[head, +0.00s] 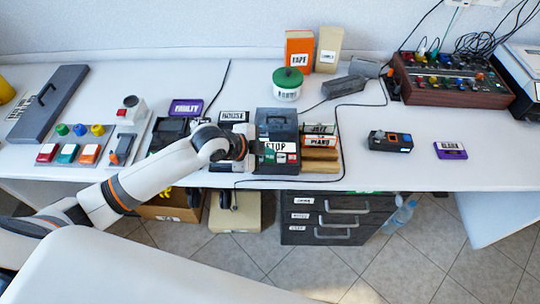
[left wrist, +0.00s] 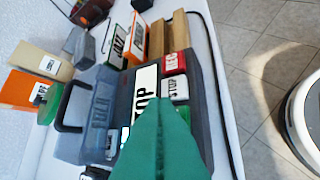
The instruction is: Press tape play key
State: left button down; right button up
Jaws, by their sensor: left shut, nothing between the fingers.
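The tape recorder (head: 277,122) is a dark grey box with a carrying handle, standing near the table's front edge in the head view. In the left wrist view the recorder (left wrist: 92,118) has a red REC key (left wrist: 175,62), a white STOP key (left wrist: 174,88) and a green key (left wrist: 184,112) in a row along its front side. A large white STOP label (left wrist: 146,84) lies beside the keys. My left gripper (left wrist: 157,112) is shut and empty, its green fingers over the recorder by the label and green key, partly hiding them. Contact cannot be told. My right gripper is not in view.
JAZZ and PIANO cassettes (head: 319,136) with wooden blocks stand right of the recorder. Behind are a green-lidded jar (head: 287,83) and an orange box (head: 298,52). A black cable runs around the recorder. A drawer unit (head: 336,215) stands below the table.

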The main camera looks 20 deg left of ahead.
aim_at(266, 160)
pick_arm(q)
jog(key=shift+f, duration=0.3)
jog(key=shift+f, duration=0.4)
dwell(0.6)
jog(key=shift+r, duration=0.1)
jog(key=shift+r+p, duration=0.75)
jog(key=shift+p, duration=0.15)
jog(key=shift+r, duration=0.1)
notch_tip(266, 160, up, 5)
jog(key=p, duration=0.5)
dwell(0.6)
